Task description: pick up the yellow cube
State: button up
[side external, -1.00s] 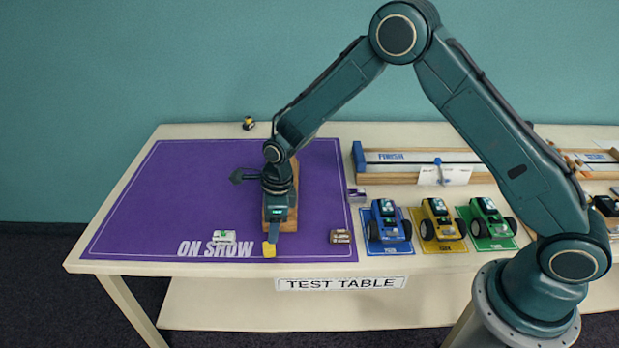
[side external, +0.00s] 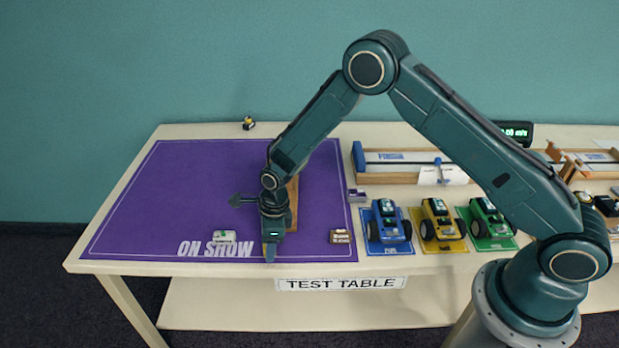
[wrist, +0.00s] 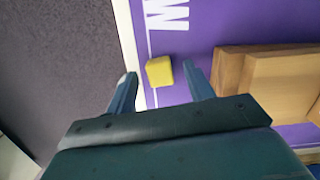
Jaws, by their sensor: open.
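The yellow cube (wrist: 159,71) lies on the purple mat (wrist: 205,25) near the mat's front edge in the wrist view. My gripper (wrist: 160,82) is open, with one finger on each side of the cube's near side and gaps between fingers and cube. In the side external view my gripper (side external: 269,252) points down at the mat's front edge and hides the cube.
A wooden block (wrist: 275,75) stands right of the cube in the wrist view. A small white item (side external: 223,237) lies left of my gripper and a small dark-and-tan item (side external: 342,237) lies right. Blue, yellow and green toy cars (side external: 436,222) stand farther right.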

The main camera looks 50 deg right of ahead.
jog(key=shift+f, duration=0.35)
jog(key=c, duration=1)
